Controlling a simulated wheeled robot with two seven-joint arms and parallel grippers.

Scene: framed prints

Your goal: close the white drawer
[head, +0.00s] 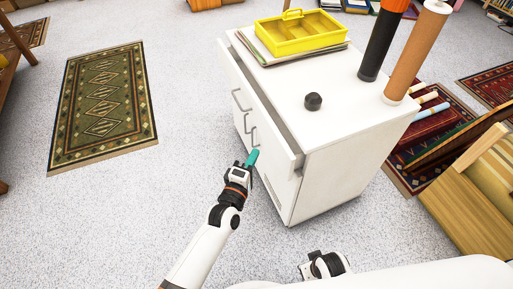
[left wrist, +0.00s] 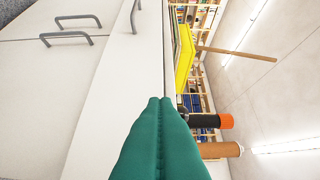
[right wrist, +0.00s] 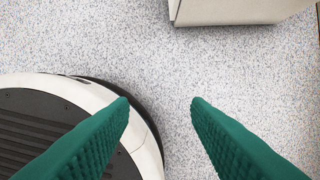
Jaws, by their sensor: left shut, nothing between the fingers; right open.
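The white drawer (head: 264,122) is the top one of a white cabinet (head: 345,165). In the head view it stands out a little, with a grey gap between its front panel and the cabinet top. My left gripper (head: 253,157) is shut and empty, at the drawer front near its right end. In the left wrist view its green fingers (left wrist: 160,100) are together, with the tips over the drawer's white front panel (left wrist: 120,90) near its edge. I cannot tell whether they touch it. My right gripper (right wrist: 160,100) is open and empty above the floor; its fingertips are apart.
On the cabinet top are a yellow toolbox (head: 300,32), a black tube (head: 381,45), a brown tube (head: 416,50) and a small black knob (head: 313,101). A wooden crate (head: 470,195) and rugs are at the right.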

